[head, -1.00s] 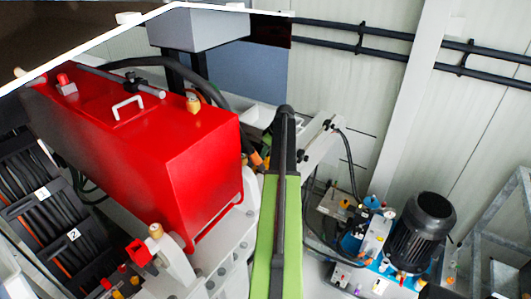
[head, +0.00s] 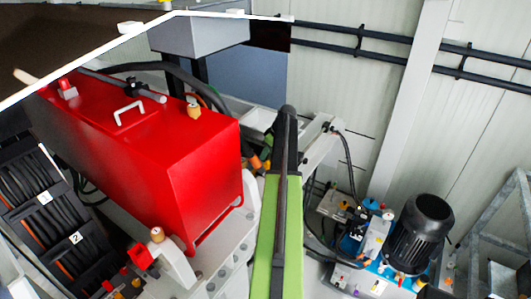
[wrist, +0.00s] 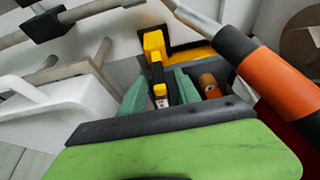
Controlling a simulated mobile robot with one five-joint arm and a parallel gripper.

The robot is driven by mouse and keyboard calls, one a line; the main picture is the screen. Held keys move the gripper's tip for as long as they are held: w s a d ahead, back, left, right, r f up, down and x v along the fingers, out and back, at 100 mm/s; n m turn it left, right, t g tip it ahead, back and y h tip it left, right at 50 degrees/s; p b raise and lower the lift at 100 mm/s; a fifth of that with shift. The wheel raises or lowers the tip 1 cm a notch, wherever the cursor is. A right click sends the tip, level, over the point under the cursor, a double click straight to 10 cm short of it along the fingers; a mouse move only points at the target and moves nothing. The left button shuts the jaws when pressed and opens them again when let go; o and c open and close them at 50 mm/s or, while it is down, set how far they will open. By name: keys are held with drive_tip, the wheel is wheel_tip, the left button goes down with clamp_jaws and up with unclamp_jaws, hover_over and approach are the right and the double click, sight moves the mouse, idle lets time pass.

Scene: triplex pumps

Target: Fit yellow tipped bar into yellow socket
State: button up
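In the wrist view my gripper (wrist: 160,80) has two teal fingers, one on each side of a thin black-and-yellow bar (wrist: 157,78). The bar has a yellow block at its upper end and a small yellow piece with a white mark lower down between the fingers. The fingers look spread, with narrow gaps beside the bar; contact is not visible. A yellow and black edge (wrist: 198,50) lies just behind and right of the bar; whether it belongs to a socket I cannot tell. In the head view my green arm hides the gripper.
A large orange and black cylinder (wrist: 280,85) is close on the right, with a smaller orange one (wrist: 209,82) by the right finger. A white bracket (wrist: 60,105) is at left. In the head view a red box (head: 150,150) stands left and a black motor (head: 420,230) right.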

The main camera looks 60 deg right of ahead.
drive_tip(key=p+v, duration=0.7)
drive_tip(key=v, duration=0.2)
drive_tip(key=shift+r, duration=0.3)
drive_tip(key=shift+s, duration=0.1)
